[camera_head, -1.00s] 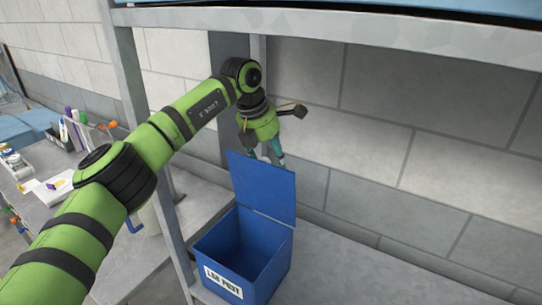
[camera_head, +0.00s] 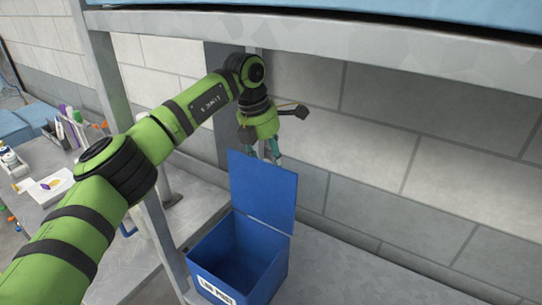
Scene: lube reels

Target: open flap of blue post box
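The blue post box (camera_head: 199,262) stands on a grey shelf surface at the lower middle, with a white label on its front. Its flap (camera_head: 263,192) stands upright at the back edge, and the empty-looking inside shows. My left gripper (camera_head: 272,155) is behind and above the flap's top edge, pointing down. Its teal fingertips are partly hidden by the flap, and I cannot tell whether they touch it. Whether the fingers are open or shut is not clear. My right gripper is not in view.
A grey metal post (camera_head: 160,240) stands just left of the box, and a shelf beam (camera_head: 330,32) runs above. A wall of pale blocks (camera_head: 440,170) is behind. A side table with pens and paper (camera_head: 50,187) is at the left. The shelf right of the box (camera_head: 350,275) is clear.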

